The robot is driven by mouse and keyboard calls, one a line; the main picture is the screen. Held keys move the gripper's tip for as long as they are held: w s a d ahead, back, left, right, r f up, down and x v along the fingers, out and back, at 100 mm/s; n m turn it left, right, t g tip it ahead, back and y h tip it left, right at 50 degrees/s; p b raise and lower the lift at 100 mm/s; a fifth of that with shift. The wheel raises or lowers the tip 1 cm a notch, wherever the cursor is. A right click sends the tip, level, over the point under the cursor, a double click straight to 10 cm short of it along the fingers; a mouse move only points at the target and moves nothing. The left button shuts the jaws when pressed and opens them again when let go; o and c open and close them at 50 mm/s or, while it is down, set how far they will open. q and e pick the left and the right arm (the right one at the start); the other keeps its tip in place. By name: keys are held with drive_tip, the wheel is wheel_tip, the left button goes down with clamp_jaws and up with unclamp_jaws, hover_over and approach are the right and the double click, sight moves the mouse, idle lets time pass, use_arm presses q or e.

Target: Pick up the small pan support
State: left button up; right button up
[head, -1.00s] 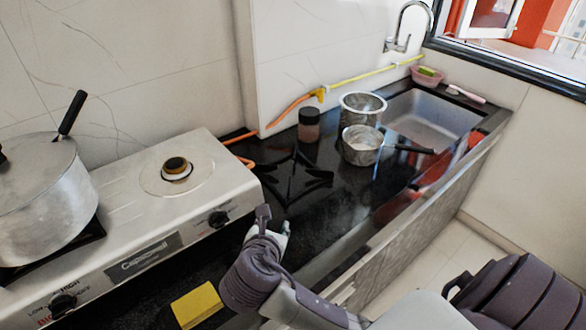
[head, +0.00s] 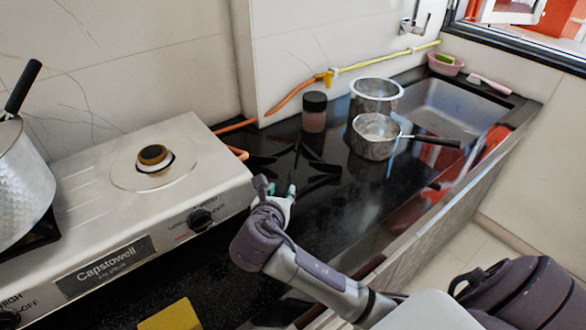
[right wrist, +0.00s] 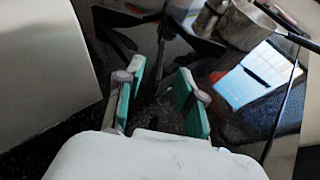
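The small pan support (head: 298,162) is a black, thin-legged frame lying on the dark glossy counter, right of the stove. In the right wrist view its dark legs (right wrist: 122,42) are hard to tell from the counter. My right gripper (head: 276,192) is open and empty, just in front of the support in the head view. In the right wrist view its teal-padded fingers (right wrist: 161,85) are spread, and one dark leg shows in the gap between them. I cannot tell whether it is at the fingers' height. My left gripper is not in view.
The stove (head: 215,178) stands close left of my right gripper. A brown jar (head: 314,118), a metal pot (head: 376,90) and a handled saucepan (head: 372,148) stand behind and right of the support. A yellow block (head: 170,316) lies at the front. The counter front right is clear.

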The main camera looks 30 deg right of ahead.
sight(287, 182)
drive_tip(key=x, duration=0.7)
drive_tip(key=shift+s+f+b, duration=0.15)
drive_tip(key=shift+f+b, duration=0.2)
drive_tip(key=shift+b, duration=0.05)
clamp_jaws()
drive_tip(key=shift+r, duration=0.15)
